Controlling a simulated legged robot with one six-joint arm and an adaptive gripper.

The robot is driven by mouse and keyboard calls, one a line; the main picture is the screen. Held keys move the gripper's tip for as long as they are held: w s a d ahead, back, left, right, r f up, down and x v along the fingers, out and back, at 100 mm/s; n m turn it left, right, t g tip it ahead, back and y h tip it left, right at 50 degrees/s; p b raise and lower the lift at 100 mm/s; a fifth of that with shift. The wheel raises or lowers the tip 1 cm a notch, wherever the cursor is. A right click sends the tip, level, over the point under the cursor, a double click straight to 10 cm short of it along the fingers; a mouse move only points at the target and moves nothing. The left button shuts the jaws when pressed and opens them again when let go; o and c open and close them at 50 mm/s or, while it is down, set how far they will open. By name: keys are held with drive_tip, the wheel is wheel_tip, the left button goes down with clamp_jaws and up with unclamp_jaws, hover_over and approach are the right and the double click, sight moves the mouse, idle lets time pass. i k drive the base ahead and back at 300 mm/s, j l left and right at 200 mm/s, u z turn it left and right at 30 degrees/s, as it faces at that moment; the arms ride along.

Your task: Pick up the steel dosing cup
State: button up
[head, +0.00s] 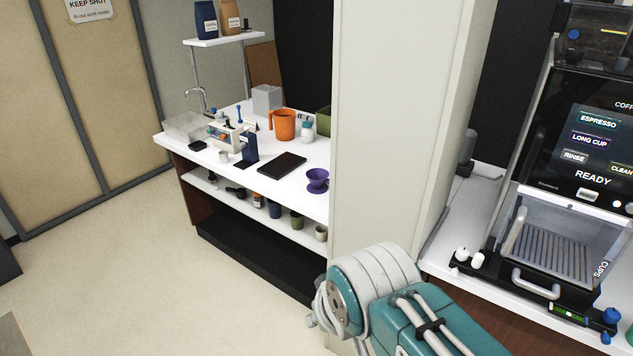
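I cannot make out the steel dosing cup for sure. A small pale grey cup-like thing (224,156) stands near the front edge of the white counter (217,168), left of a dark blue upright device (250,146). It is too small to tell whether it is steel. Another small pale cup (321,233) stands on the shelf below, at its right end. My arm shows at the bottom, in front of the pale wall end, well apart from the counter. My gripper is out of view.
On the counter are an orange jug (283,125), a purple dripper (317,180), a black flat pad (282,164) and a clear bin (186,126). A tall pale partition (400,120) separates it from a coffee machine (570,190) at right. Open floor (130,270) lies at left.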

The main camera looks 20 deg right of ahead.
sight(224, 157)
drive_tip(key=i+j+z, duration=0.1)
drive_tip(key=i+j, duration=0.2)
drive_tip(key=i+j+z, duration=0.1)
drive_tip(key=i+j, duration=0.2)
drive_tip(key=i+j+z, duration=0.1)
drive_tip(key=i+j, duration=0.25)
drive_tip(key=i+j+z, duration=0.15)
drive_tip(key=i+j, duration=0.2)
drive_tip(key=i+j+z, duration=0.1)
drive_tip(key=i+j, duration=0.2)
drive_tip(key=i+j+z, duration=0.1)
drive_tip(key=i+j, duration=0.2)
drive_tip(key=j, duration=0.2)
drive_tip(key=i+j+z, duration=0.1)
drive_tip(key=i+j, duration=0.15)
drive_tip(key=j, duration=0.2)
drive_tip(key=i+j+z, duration=0.1)
drive_tip(key=i+j, duration=0.15)
drive_tip(key=j, duration=0.2)
